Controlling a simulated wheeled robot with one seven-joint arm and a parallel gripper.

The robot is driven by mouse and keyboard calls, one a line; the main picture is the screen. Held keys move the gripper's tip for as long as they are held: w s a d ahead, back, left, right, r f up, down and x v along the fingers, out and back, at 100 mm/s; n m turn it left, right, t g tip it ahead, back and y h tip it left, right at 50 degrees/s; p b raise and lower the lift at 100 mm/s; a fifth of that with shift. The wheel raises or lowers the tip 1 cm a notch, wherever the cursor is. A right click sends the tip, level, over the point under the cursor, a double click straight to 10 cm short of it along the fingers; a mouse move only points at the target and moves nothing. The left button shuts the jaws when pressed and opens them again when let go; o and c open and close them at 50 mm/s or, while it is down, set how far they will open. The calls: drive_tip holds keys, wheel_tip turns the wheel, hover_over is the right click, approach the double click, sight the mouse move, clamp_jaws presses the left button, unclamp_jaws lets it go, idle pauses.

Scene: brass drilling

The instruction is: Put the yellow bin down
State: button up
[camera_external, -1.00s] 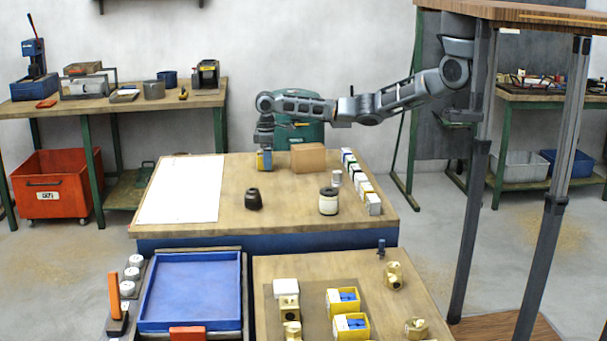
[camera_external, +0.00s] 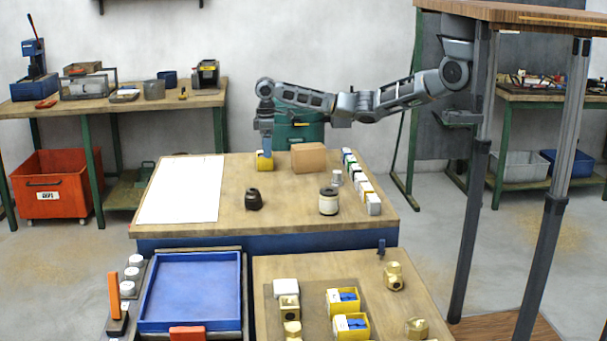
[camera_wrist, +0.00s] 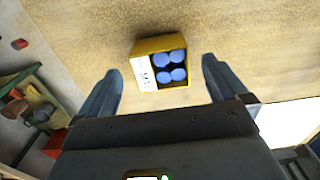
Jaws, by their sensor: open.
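The yellow bin (camera_external: 264,162) stands on the wooden tabletop (camera_external: 290,205), near its far edge. In the wrist view the yellow bin (camera_wrist: 161,63) holds several blue round pieces (camera_wrist: 170,66) and has a white label on one side. My gripper (camera_external: 265,143) is above the bin in the external view. In the wrist view my gripper (camera_wrist: 161,80) has its two fingers spread wide apart, with the bin lying between and beyond their tips. I see no finger touching the bin.
A cardboard box (camera_external: 309,158) stands to the right of the bin. A white sheet (camera_external: 180,190) lies to the left. A dark pot (camera_external: 254,199), a pale jar (camera_external: 328,201) and a row of small boxes (camera_external: 366,190) are also on the tabletop.

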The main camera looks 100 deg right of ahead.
wheel_tip(320, 180, up, 7)
idle(0.3)
